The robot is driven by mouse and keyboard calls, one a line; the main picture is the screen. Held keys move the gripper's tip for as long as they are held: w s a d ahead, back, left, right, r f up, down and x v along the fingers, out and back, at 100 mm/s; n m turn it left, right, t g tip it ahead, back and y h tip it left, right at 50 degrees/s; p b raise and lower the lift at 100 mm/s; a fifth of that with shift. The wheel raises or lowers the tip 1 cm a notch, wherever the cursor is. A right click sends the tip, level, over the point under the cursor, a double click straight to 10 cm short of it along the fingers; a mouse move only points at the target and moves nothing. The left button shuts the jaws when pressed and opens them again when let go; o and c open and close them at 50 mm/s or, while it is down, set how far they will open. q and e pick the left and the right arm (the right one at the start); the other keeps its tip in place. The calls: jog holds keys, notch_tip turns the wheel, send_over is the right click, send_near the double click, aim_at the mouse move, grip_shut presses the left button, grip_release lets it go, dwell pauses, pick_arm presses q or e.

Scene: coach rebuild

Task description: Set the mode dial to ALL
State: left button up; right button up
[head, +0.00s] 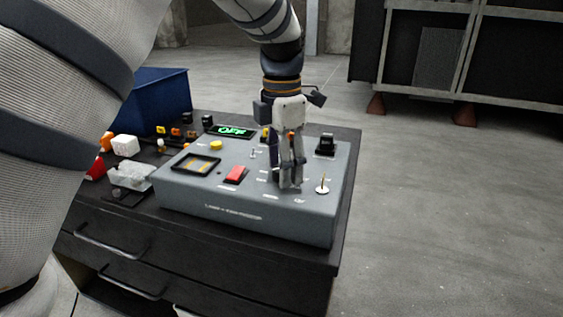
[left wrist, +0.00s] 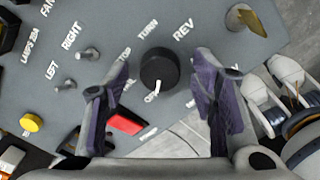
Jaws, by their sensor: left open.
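The mode dial (left wrist: 159,68) is a round black knob on the grey control box (head: 300,222). In the left wrist view its white pointer is on the lower side, toward a label that looks like OFF. Labels reading TURN and REV stand above it; I cannot make out ALL. My left gripper (head: 290,184) points down at the box top in the head view and hides the dial there. In the left wrist view its two fingers are open, one on each side of the dial, with gaps between. I cannot tell their height above the panel.
Small parts, a white cube (head: 125,145) and a blue bin (head: 158,95) are at left. Open floor lies to the right.

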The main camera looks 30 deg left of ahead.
pick_arm(q)
jog(key=c, duration=1.1)
jog(key=shift+c, duration=0.2)
